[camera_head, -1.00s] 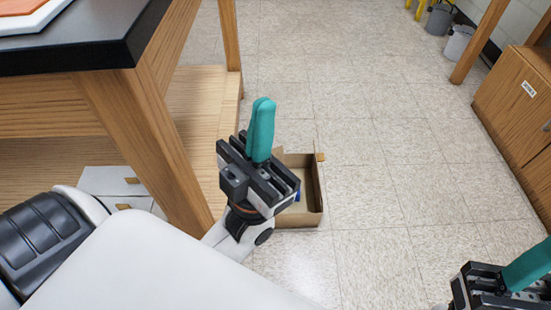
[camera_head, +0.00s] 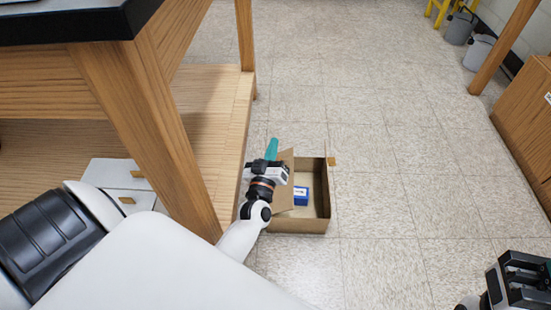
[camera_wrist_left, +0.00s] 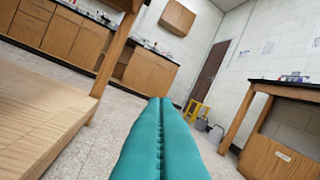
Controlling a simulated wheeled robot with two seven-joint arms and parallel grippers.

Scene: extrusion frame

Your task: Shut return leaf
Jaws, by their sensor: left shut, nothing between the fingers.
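An open cardboard box (camera_head: 297,226) sits on the floor beside the wooden table's lower shelf. A brown cardboard leaf (camera_head: 287,180) stands raised and tilted at the box's left side, partly hidden by my left gripper. A small tan tab (camera_head: 332,161) shows at the box's far right corner. My left gripper (camera_head: 271,149) is shut and empty, right by the raised leaf; I cannot tell whether they touch. Its teal fingers (camera_wrist_left: 160,140) lie together in the left wrist view. My right gripper (camera_head: 518,280) is at the lower right, its fingers mostly cut off.
A small blue box (camera_head: 301,196) lies inside the cardboard box. A wooden table leg (camera_head: 150,140) and the lower shelf (camera_head: 210,130) stand close on the left. White drawers (camera_head: 120,180) are under the table. The floor (camera_head: 400,150) to the right is clear.

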